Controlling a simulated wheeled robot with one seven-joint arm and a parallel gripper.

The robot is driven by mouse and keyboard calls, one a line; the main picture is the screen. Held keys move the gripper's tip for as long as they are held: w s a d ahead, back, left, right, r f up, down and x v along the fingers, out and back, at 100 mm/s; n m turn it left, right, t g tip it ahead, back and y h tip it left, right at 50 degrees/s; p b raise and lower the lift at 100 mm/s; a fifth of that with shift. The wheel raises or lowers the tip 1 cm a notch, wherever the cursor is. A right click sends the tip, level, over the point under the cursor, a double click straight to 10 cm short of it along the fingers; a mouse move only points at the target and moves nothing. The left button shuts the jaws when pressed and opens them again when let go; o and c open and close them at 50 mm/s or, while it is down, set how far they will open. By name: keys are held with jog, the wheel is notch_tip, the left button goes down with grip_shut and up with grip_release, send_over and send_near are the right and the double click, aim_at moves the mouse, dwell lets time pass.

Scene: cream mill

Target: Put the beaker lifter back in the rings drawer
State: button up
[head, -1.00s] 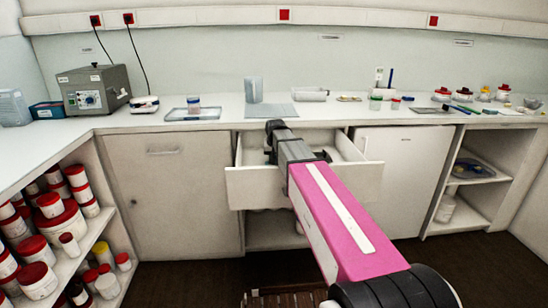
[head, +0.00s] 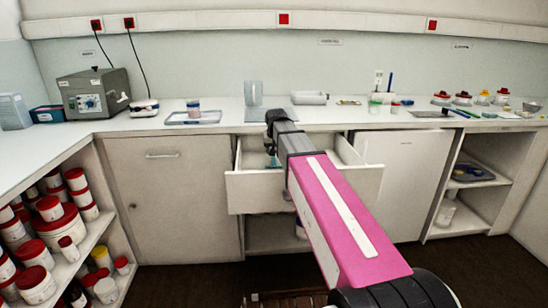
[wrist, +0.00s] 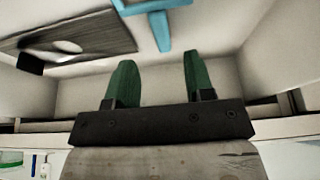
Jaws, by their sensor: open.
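The drawer (head: 250,192) is pulled out below the counter, between two closed cabinet fronts. A light-blue tool, which looks like the beaker lifter (wrist: 160,28), lies inside the drawer in the wrist view, cut off by the top edge.
A dark flat piece with a round hole (wrist: 95,35) lies at the left of the drawer in the wrist view. The counter (head: 225,118) above holds a clear beaker (head: 253,93), a tray (head: 192,118) and several jars. A shelf of red-lidded jars stands at the left.

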jog(key=shift+v, duration=2.4)
jog(key=shift+c, duration=0.4)
